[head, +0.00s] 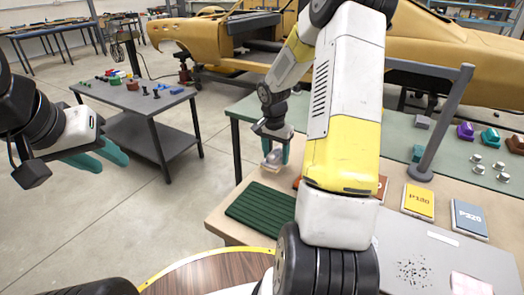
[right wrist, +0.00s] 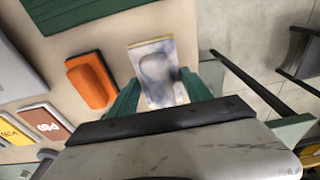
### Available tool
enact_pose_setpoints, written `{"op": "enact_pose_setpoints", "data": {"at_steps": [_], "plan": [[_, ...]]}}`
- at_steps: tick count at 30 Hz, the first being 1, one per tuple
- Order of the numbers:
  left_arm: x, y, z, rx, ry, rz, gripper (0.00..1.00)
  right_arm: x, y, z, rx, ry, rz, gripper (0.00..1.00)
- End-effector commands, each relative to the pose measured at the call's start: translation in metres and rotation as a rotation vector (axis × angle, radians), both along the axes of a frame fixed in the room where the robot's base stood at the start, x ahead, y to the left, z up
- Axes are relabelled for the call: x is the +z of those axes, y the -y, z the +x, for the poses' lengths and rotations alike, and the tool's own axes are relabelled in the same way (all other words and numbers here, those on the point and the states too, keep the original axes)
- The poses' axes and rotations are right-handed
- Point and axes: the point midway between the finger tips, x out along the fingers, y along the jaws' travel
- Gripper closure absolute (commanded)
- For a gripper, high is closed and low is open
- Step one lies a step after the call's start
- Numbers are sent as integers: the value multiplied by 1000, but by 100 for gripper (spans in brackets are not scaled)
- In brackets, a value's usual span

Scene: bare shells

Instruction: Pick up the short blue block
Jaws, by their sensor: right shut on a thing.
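My right gripper (head: 275,152) is low over the near left part of the workbench, with its teal fingers on both sides of a pale block (head: 272,161). In the right wrist view this block (right wrist: 155,66) is whitish with blue-grey smudges, and the gripper (right wrist: 160,88) is shut on it. I cannot tell if it touches the bench. I see no plainly blue short block; small dark blue pieces (head: 177,91) stand on the grey cart, too small to make out. My left gripper (head: 106,162) is open and empty over the floor at the left.
A green ribbed pad (head: 262,208) lies near the held block, with an orange block (right wrist: 92,80) beside it. Yellow P180 (head: 418,201) and grey-blue P320 (head: 469,219) pads lie right. A grey post (head: 445,125) rises from the bench. Teal (head: 417,153) and purple (head: 466,131) blocks stand behind.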

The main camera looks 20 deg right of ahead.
Motion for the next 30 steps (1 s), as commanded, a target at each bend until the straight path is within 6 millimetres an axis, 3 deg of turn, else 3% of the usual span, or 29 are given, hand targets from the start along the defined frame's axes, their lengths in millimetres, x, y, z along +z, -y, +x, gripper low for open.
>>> {"op": "enact_pose_setpoints", "data": {"at_steps": [16, 24, 30], "plan": [[0, 0, 0, 0, 0, 0, 64, 9, -55, -113, 4, -5, 0, 94], [0, 0, 0, 0, 0, 0, 64, 12, -67, -139, 3, -4, 1, 94], [0, 0, 0, 0, 0, 0, 64, 12, -69, -143, 1, -4, 0, 94]]}}
